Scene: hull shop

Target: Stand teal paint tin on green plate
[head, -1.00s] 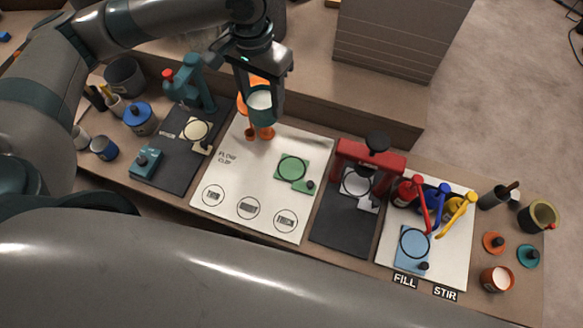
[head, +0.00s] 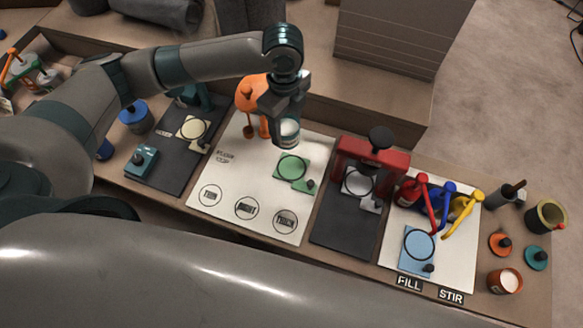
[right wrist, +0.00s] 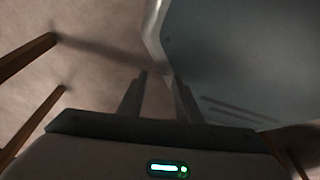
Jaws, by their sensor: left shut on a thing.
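My left gripper (head: 287,112) is shut on the teal paint tin (head: 289,138), an open tin with pale paint showing inside. The gripper's fingers and wrist hide part of it. It looks upright and appears just behind the green plate (head: 284,176) in the head view; I cannot tell its exact height. The green plate lies on the white board, with a ring mark and a small dark green knob at its lower right. My right gripper (right wrist: 160,90) shows in the right wrist view, its two fingers apart with nothing between them.
An orange stand (head: 248,95) is just left of the held tin. A red press-like frame (head: 371,152) stands right of the green plate. The white board (head: 235,185) is clear in front of the plate. Red, blue and yellow levers stand farther right.

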